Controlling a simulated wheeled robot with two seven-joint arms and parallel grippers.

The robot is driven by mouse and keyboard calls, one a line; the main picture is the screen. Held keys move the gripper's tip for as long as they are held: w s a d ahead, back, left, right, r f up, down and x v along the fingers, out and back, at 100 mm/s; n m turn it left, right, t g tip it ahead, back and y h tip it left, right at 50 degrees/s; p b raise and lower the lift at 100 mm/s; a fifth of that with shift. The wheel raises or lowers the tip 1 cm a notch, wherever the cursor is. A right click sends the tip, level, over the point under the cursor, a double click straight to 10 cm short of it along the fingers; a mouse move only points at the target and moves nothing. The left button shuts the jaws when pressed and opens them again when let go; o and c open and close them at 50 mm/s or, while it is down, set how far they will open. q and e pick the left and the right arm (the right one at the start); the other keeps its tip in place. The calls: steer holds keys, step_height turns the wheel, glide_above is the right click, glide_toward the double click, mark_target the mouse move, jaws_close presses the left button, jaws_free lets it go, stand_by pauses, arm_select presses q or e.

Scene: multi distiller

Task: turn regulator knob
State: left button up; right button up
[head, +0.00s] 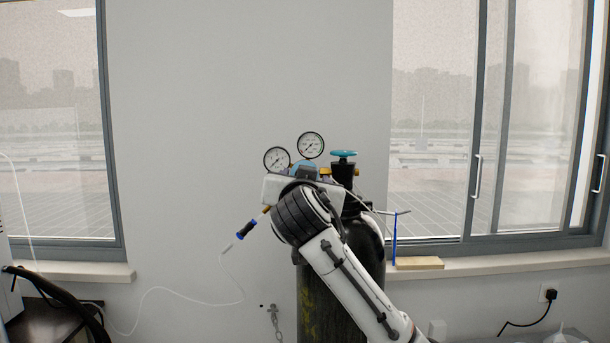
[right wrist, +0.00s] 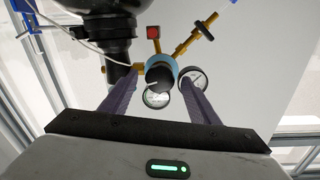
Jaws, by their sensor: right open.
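The regulator is on top of a dark gas cylinder (head: 368,262), with a blue body (head: 303,170) and two round gauges, left (head: 277,160) and upper (head: 311,145). In the right wrist view its black round knob (right wrist: 159,74) faces the camera, with a white mark on it. My right gripper (right wrist: 160,80) is open; its two purple-grey fingers stand one on each side of the knob, with gaps visible, and I see no grip on it. In the head view my right arm hides the knob and fingertips. My left gripper is not in view.
A teal valve wheel (head: 343,154) stands right of the regulator. A thin white hose with a blue-black fitting (head: 246,229) hangs left. A blue clamp (head: 394,238) and wooden block (head: 420,263) are at the right sill. The wall (head: 200,130) behind is bare.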

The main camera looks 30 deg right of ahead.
steer(key=shift+w+d, duration=0.2)
steer(key=shift+w, duration=0.1)
steer(key=c, duration=1.1)
steer(key=shift+o, duration=0.2)
steer(key=shift+f, duration=0.1)
steer(key=shift+n+t, duration=0.6)
steer(key=shift+n, duration=6.4)
